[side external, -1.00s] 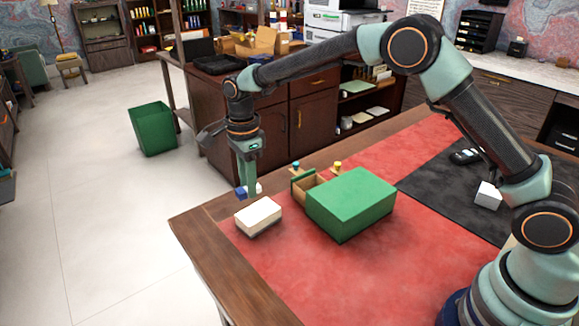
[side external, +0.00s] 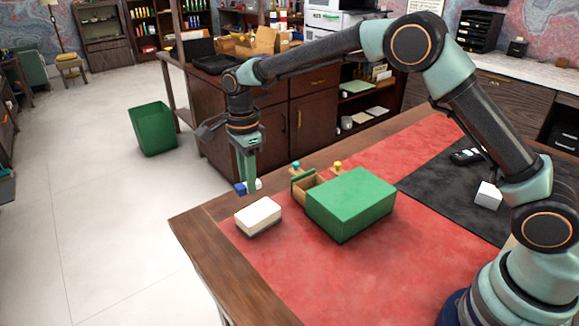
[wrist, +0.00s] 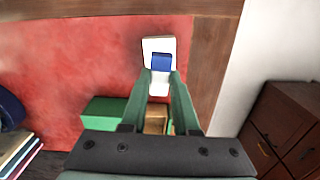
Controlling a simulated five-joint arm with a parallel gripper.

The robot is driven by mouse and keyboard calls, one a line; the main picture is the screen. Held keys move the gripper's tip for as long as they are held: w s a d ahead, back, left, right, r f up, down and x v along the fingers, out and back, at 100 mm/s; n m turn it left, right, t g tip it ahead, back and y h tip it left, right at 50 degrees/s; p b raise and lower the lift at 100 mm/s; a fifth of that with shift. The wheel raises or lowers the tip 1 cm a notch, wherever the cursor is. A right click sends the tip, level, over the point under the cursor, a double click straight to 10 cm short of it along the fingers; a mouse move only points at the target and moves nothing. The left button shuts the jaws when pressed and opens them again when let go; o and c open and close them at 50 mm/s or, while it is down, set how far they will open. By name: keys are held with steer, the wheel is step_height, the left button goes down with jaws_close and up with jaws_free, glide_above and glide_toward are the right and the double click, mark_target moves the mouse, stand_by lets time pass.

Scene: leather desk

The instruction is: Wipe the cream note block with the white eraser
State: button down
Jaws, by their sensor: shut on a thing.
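The cream note block (side external: 258,212) lies near the left end of the desk, left of the green box. My gripper (side external: 250,190) points down and is shut on the white eraser (side external: 258,184), which has a blue sleeve. In the side view the eraser appears just above the block's far edge, with a small gap in the picture. In the wrist view my gripper (wrist: 161,73) holds the eraser (wrist: 161,62) between its fingertips, and the note block (wrist: 156,44) shows behind it. The fingers hide part of the eraser.
A green box (side external: 352,202) with a partly open drawer (side external: 307,188) stands right of the block. Two small knobbed pieces, teal (side external: 296,166) and yellow (side external: 337,167), stand behind it. A white cube (side external: 488,195) sits on the dark mat. The red mat's front is clear.

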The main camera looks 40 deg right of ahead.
mark_target(252, 215)
steer(key=shift+f, duration=3.45)
steer(key=shift+d+f, duration=0.25)
steer(key=shift+f, duration=0.05)
steer(key=shift+w+d, duration=0.1)
steer(key=shift+d, duration=1.65)
steer(key=a, duration=0.4)
steer(key=shift+r, duration=4.05)
